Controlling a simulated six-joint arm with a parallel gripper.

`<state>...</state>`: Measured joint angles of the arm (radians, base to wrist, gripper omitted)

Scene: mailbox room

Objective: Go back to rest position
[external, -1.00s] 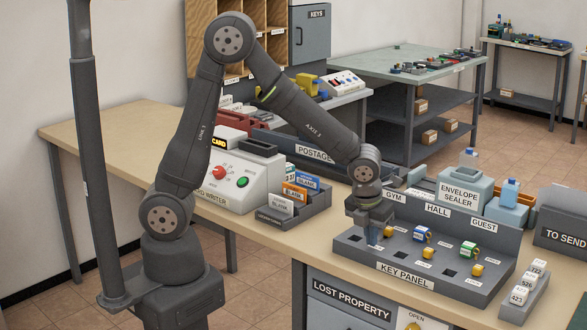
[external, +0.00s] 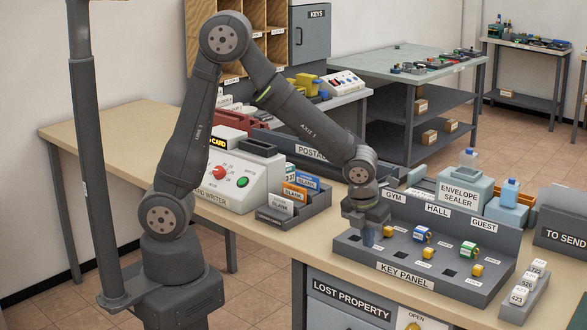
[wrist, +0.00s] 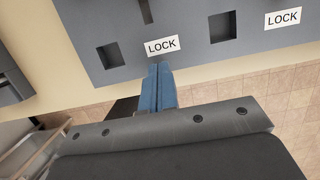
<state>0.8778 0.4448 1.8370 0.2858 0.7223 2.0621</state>
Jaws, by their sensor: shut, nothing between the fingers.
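My gripper (external: 368,238) is over the left end of the grey key panel (external: 348,246) in the external view. Its blue fingers are together, with nothing between them. In the wrist view the shut fingers (wrist: 158,82) point at a white LOCK label on the panel, beside a square hole (wrist: 110,56). Whether the tips touch the panel cannot be told. A rest position is not marked in either view.
A blue-and-white piece (external: 422,235) and a green-and-white piece (external: 469,250) sit on the panel with several yellow pieces. The card writer (external: 226,185) and card rack (external: 293,205) stand to its left. The envelope sealer (external: 462,195) stands behind.

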